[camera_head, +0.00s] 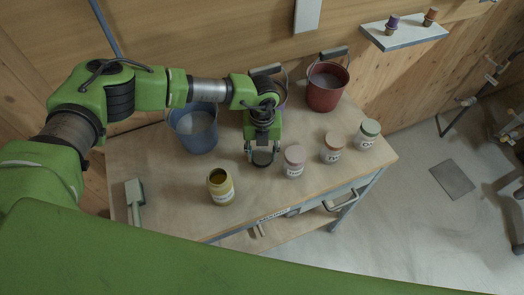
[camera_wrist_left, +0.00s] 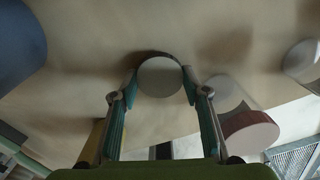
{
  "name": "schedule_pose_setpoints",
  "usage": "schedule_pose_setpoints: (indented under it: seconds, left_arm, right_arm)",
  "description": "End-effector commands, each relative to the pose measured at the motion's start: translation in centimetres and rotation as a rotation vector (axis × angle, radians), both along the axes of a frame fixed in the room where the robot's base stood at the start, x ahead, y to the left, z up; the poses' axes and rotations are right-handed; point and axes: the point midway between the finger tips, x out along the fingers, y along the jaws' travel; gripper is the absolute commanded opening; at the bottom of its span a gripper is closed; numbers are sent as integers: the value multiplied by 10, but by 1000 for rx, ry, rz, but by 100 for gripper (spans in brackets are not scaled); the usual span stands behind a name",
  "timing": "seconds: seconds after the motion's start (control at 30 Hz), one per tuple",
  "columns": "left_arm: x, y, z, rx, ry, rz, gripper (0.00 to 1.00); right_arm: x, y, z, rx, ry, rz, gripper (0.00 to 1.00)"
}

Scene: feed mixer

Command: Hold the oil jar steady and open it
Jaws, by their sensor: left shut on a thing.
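The yellow oil jar (camera_head: 221,187) stands upright near the table's front edge, its top open and a dark yellow content showing inside. Its label is too small to read surely. My left gripper (camera_head: 262,152) points down to the right of the jar, apart from it. It is shut on a dark round lid (camera_head: 263,159), which shows as a grey disc between the fingertips in the left wrist view (camera_wrist_left: 160,77). The lid is at or just above the table top; I cannot tell which. My right gripper is not in view.
Several lidded jars, with pink (camera_head: 293,161), brown (camera_head: 332,147) and green (camera_head: 367,134) lids, stand to the right of the gripper. A blue bucket (camera_head: 195,130) and a red bucket (camera_head: 326,87) stand behind.

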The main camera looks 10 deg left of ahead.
Motion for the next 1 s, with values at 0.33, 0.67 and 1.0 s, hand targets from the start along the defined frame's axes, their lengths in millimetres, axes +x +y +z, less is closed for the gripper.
schedule_pose_setpoints:
  seconds: [0.33, 0.67, 1.0]
  left_arm:
    - [0, 0, -7, -1, -1, 0, 17]
    - [0, 0, -7, -1, -1, 0, 59]
    - [2, 0, 13, -2, -6, -1, 59]
  right_arm:
    - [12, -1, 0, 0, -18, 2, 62]
    - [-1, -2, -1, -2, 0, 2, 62]
    - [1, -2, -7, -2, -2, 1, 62]
